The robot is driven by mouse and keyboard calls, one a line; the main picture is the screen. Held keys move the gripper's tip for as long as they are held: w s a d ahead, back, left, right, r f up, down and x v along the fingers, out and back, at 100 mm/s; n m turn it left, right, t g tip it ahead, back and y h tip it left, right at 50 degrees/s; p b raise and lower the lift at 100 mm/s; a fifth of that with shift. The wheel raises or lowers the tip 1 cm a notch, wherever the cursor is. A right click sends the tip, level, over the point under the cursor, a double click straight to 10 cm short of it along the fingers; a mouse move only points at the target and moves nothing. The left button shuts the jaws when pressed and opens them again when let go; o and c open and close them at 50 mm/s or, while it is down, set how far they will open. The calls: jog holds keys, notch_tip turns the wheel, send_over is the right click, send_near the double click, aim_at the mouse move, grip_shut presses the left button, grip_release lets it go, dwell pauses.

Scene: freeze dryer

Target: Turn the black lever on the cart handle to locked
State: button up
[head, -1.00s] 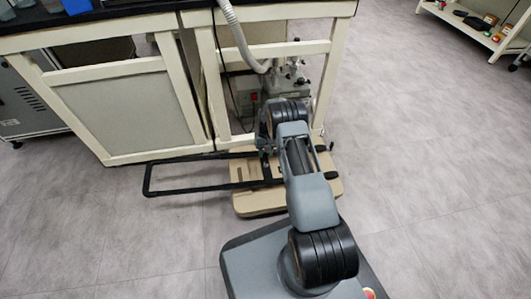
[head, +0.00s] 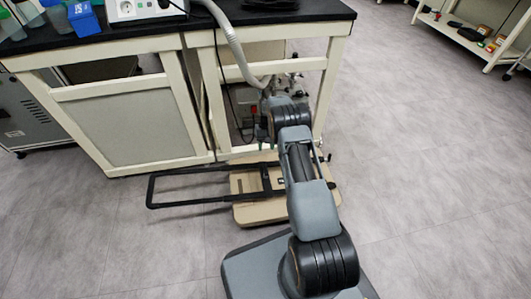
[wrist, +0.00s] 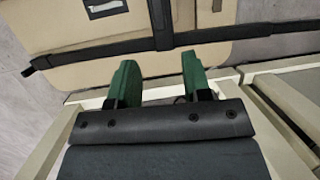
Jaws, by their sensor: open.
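The cart has a beige platform (head: 262,212) on the floor at the bench's front edge. Its black handle frame (head: 178,171) stretches out to the left, above the floor. In the wrist view the black handle bar (wrist: 105,51) crosses the beige platform (wrist: 215,54), and another black bar meets it. I cannot pick out the black lever for certain, nor its position. My gripper (wrist: 158,72) has two green fingers, spread apart with nothing between them. The bars show just beyond the fingertips; I cannot tell the distance. In the head view my arm largely hides the gripper.
A bench with a black top (head: 150,32) and cream frame stands behind the cart. A grey hose (head: 238,52) hangs down to a machine (head: 246,112) under it. Cream frame bars (wrist: 285,115) lie close to my gripper in the wrist view. Open floor (head: 430,130) lies to the right.

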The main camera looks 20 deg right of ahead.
jog(key=shift+p+v, duration=0.35)
jog(key=shift+v, duration=1.25)
jog(key=s+a+r+n+t+h+p, duration=0.1)
jog(key=s+a+r+p, duration=0.2)
jog(key=r+p, duration=1.1)
jog(key=s+a+r+t+p, duration=0.2)
jog(key=s+r+p, duration=0.1)
jog(key=r, duration=2.1)
jog(key=s+a+r+t+p, duration=0.1)
jog(key=s+a+r+p, duration=0.2)
jog(key=s+r+p, duration=0.7)
jog(key=s+a+r+n+t+p, duration=0.1)
jog(key=s+a+r+t+p, duration=0.1)
jog(key=s+r+p, duration=0.8)
jog(key=s+a+r, duration=0.1)
jog(key=s+r, duration=0.2)
jog(key=r, duration=0.4)
jog(key=shift+s+r+t+h, duration=0.15)
jog(key=shift+s+t+h, duration=0.1)
jog(key=shift+t+h, duration=0.05)
